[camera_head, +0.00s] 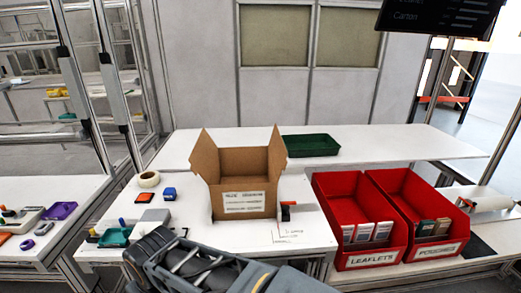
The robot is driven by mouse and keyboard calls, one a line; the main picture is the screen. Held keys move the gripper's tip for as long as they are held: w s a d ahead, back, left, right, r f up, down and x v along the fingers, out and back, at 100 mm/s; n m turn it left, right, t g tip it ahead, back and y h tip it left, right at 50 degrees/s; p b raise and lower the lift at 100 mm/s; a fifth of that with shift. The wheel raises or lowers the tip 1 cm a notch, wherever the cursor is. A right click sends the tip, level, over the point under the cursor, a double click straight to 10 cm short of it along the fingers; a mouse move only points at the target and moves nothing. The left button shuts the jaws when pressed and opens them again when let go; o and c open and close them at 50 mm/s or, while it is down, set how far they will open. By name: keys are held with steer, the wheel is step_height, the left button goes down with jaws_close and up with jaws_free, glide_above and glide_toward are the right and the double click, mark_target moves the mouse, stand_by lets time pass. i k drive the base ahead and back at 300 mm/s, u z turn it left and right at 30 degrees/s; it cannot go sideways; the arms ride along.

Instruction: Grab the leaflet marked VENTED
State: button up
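A red bin (340,188) with a LEAFLETS label stands right of the carton. Several upright white-and-grey leaflets stand in a row at its front: a left one (348,234), a middle one (365,233) and a right one (382,231). Their print is too small to read, so I cannot tell which is marked VENTED. My dark arm crosses the bottom of the view. My gripper (150,246) is at its left end, near the table's front edge and well left of the leaflets. Its fingers cannot be made out clearly.
An open cardboard carton (243,182) stands mid-table. A second red bin (405,192) holds dark and tan packs. A green tray (311,146) sits behind. A tape roll (148,180), blue box (169,193) and small green tray (115,237) lie on the left.

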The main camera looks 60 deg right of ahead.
mark_target(363, 233)
steer(key=z, duration=2.1)
steer(key=k, duration=0.25)
steer(key=z, duration=1.05)
steer(key=k, duration=1.1)
steer(key=z, duration=0.9)
steer(key=i, duration=1.15)
steer(key=u, duration=0.4)
steer(key=i, duration=0.9)
steer(key=u, duration=1.5)
steer(key=i, duration=0.65)
steer(key=u, duration=0.65)
